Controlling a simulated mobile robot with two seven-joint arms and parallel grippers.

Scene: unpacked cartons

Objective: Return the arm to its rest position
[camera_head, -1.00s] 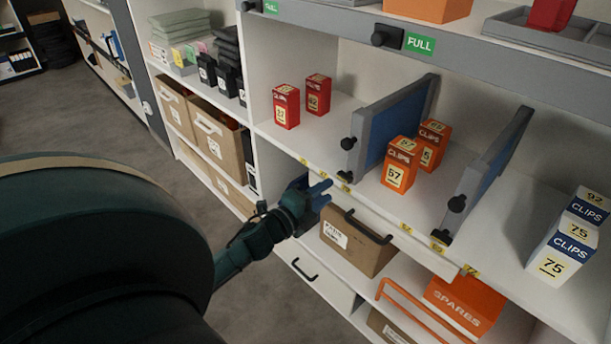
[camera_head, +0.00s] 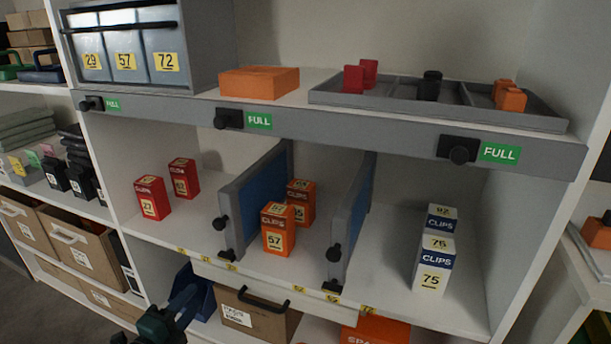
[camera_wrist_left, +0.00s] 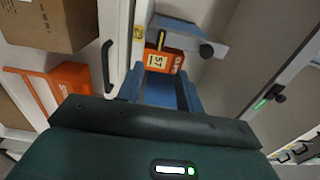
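My left gripper (camera_head: 193,284) has blue fingers and is low in the head view, in front of and below the shelf's front edge. In the left wrist view its two fingers (camera_wrist_left: 165,86) stand apart with nothing held between them. An orange box marked 57 (camera_head: 278,230) stands upright on the shelf, beyond the gripper. It also shows past the fingers in the left wrist view (camera_wrist_left: 158,60). My right gripper is not in view.
The shelf (camera_head: 390,275) holds red boxes (camera_head: 152,198) at left and white clips boxes (camera_head: 433,268) at right. Grey-blue dividers (camera_head: 350,220) flank the orange boxes. A brown carton (camera_head: 255,318) sits under the shelf. Brown cartons (camera_head: 75,240) stand at far left.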

